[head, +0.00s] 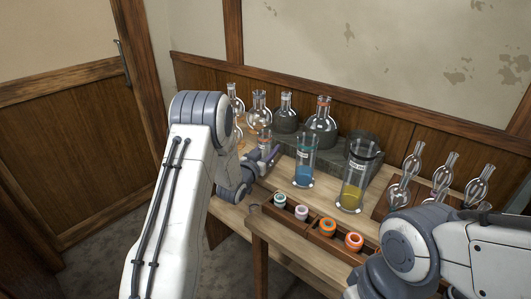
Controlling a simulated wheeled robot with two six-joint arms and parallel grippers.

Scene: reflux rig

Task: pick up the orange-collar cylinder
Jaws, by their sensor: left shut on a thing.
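My left gripper (264,160) is shut on a small clear glass cylinder (264,139) at the left end of the bench. A faint orange-red band and a pale label show on this cylinder. Its lower part is hidden by the fingers, and I cannot tell whether its base is clear of the bench. A taller cylinder with blue liquid (304,171) stands upright just to the right of the gripper. A larger cylinder with yellow liquid (354,185) stands further right. My right arm comes in at lower right, and its gripper is not in view.
Round-bottom flasks, including a large one (322,128), stand on a dark grey ledge behind. Bulbed glass pieces (405,178) stand in a rack at right. A front wooden tray holds green (280,200), pink (301,213) and orange (354,242) rings.

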